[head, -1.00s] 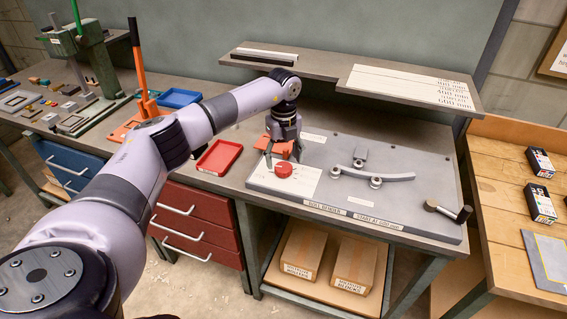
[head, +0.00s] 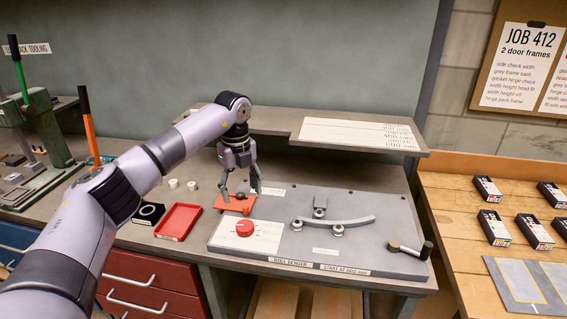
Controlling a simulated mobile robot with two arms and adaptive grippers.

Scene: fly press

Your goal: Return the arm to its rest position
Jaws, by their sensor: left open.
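My left arm reaches in from the left over the bench. Its left gripper (head: 241,190) points down above the orange-red block (head: 228,203) at the back left of the grey bending plate (head: 370,256). The fingers are apart with nothing seen between them, and I cannot tell whether they touch the block. The red round knob (head: 244,228) sits on a white dial plate (head: 262,240), in front of the gripper and clear of it. My right gripper is out of view.
A shelf (head: 265,121) stands behind the gripper, close to the wrist. A red tray (head: 178,221) lies left of the plate. A wooden table (head: 455,215) with several dark boxes stands at the right. A green press (head: 40,130) is far left.

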